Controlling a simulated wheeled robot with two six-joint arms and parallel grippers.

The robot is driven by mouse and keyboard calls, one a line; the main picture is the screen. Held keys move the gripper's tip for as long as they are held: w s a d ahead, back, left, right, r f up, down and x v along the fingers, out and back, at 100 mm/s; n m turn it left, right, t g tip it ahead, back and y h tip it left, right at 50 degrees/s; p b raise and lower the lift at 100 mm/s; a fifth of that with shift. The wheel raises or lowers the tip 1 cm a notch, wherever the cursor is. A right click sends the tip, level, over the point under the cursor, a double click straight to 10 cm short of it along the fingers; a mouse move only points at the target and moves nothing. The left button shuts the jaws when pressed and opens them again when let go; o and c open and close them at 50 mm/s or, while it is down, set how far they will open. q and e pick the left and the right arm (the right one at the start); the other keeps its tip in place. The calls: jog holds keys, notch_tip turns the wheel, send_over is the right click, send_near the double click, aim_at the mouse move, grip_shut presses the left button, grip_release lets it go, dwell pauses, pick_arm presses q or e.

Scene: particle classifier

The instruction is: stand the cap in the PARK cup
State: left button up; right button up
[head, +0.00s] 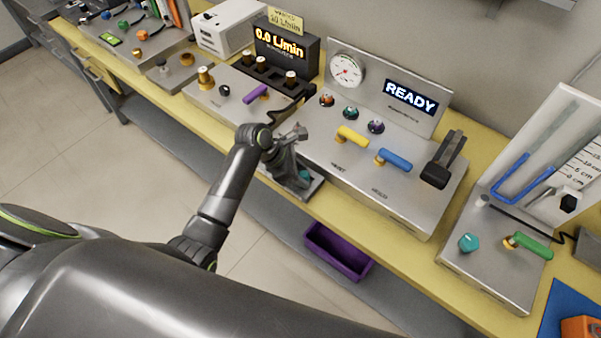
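My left gripper (293,176) points down at the front edge of the bench, left of the READY panel. Its fingers lie over a small grey plate (313,189) and are partly hidden by its own body. A small teal piece (305,174) shows beside the fingertips; I cannot tell whether it is the cap or whether it is held. I cannot make out a PARK label or clearly identify the cup; the gripper covers part of that spot. I cannot tell whether the fingers are open or shut. My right gripper is out of view.
The READY panel (411,96) has yellow (352,136) and blue (395,159) levers. A flow meter (287,48) and a purple lever (256,94) stand behind left. A manometer unit with a green lever (533,245) is right. A purple bin (338,252) sits below the bench.

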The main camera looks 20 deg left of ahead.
pick_arm(q)
jog(key=shift+s+d+f, duration=0.1)
jog(key=shift+s+f, duration=0.15)
jog(key=shift+f, duration=0.1)
jog(key=shift+r, duration=0.2)
jog(key=v, duration=1.3)
jog(key=shift+w+d+r, duration=0.25)
jog(key=shift+w+d, duration=0.05)
jog(key=shift+w, duration=0.05)
